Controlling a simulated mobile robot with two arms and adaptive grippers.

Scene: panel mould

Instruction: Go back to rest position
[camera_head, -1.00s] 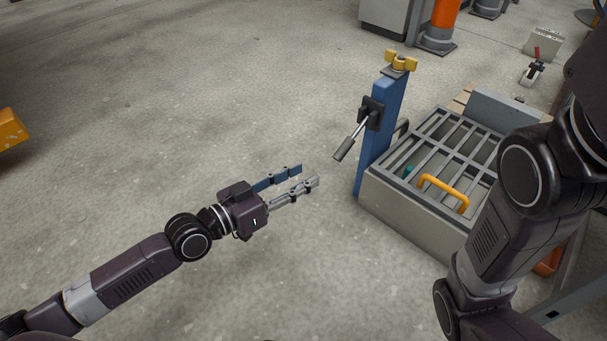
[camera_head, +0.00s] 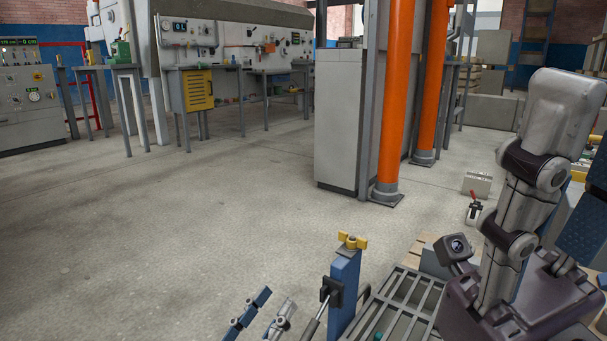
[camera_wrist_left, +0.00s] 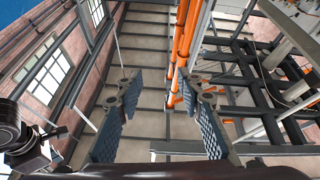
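My left gripper (camera_head: 262,314) shows at the bottom edge of the head view, left of the blue post. Only its two fingers are in frame, spread apart, with nothing between them. In the left wrist view its two blue-padded fingers (camera_wrist_left: 163,115) stand wide apart, empty, against the ceiling and windows. My right arm (camera_head: 522,200) is folded up at the right of the head view. Whether its gripper is open or shut cannot be made out.
A blue post (camera_head: 343,290) with a yellow knob and a grey slatted mould (camera_head: 402,305) stand at the bottom right. Orange columns (camera_head: 396,100) and a grey cabinet (camera_head: 338,120) stand behind. Workbenches (camera_head: 205,75) line the back. The floor at left and centre is clear.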

